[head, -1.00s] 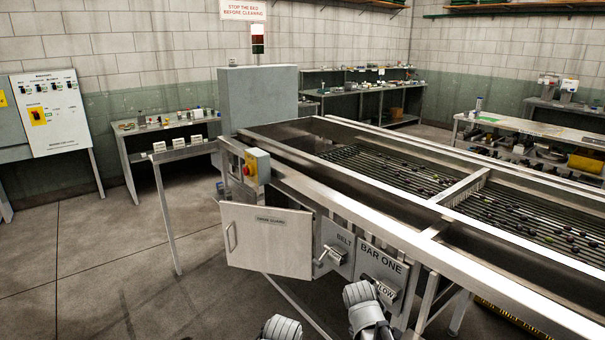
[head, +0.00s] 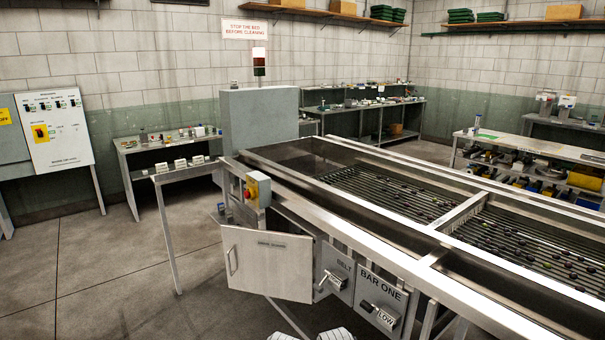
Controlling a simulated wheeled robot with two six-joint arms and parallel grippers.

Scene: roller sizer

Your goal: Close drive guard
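The drive guard (head: 267,265) is a pale grey hinged door with a small label near its top and a bar handle (head: 232,260) at its left edge. The fingertips of both grippers are out of the picture.
A yellow box with a red button (head: 257,190) sits on the rail above the guard. The BELT panel (head: 336,273) and BAR ONE panel (head: 381,298), each with a lever, stand to its right. A side table (head: 178,170) is behind left. The floor at left is clear.

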